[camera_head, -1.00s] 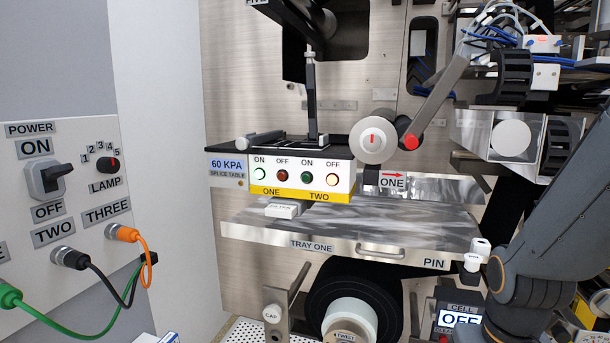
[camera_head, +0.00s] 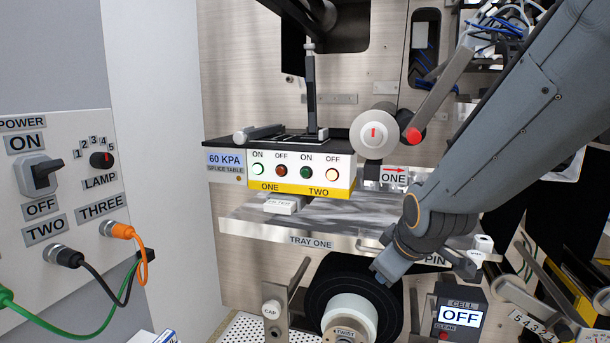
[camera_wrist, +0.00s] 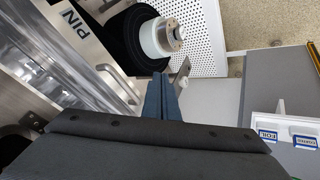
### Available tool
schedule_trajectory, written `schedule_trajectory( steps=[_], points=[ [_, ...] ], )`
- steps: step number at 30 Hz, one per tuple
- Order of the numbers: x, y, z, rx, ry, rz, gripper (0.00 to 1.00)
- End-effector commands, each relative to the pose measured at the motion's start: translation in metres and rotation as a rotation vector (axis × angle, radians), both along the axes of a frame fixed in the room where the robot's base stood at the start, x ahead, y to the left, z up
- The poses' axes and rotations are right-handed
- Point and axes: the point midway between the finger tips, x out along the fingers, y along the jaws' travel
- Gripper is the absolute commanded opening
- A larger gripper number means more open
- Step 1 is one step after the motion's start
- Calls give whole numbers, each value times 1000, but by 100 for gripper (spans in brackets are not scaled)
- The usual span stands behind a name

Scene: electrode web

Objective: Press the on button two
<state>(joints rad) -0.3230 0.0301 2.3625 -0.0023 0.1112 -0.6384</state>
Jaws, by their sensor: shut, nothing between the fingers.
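The splice table's front panel (camera_head: 240,178) carries a row of several round buttons above a yellow strip marked ONE and TWO. The on button two (camera_head: 305,172) is the third from the left, dark green and unlit. The off button two (camera_head: 332,174) beside it is brightly lit. My gripper (camera_head: 384,272) is low in front of the black roll, below and to the right of the panel, apart from the buttons. In the wrist view its two blue-grey fingers (camera_wrist: 162,78) are together and empty. The buttons are not in the wrist view.
Tray one (camera_head: 265,231) juts out below the panel, partly behind my arm. The black roll with its white hub (camera_head: 349,316) is under it. A roller and red-ended lever (camera_head: 414,134) are right of the panel. A switch panel (camera_head: 75,190) with cables is at left.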

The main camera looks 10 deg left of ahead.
Motion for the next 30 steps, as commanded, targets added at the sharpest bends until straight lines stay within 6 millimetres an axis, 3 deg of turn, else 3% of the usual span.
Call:
schedule_trajectory(
  steps=[1, 6, 12, 18, 30],
  points=[
    [10, 27, 17, -19, -72, 95, 0],
    [32, 110, 78, -96, -323, 379, 0],
    [35, 180, 134, -170, -551, 588, 0],
    [32, 207, 159, -204, -652, 665, 0],
    [33, 209, 160, -209, -659, 671, 0]
  ],
)
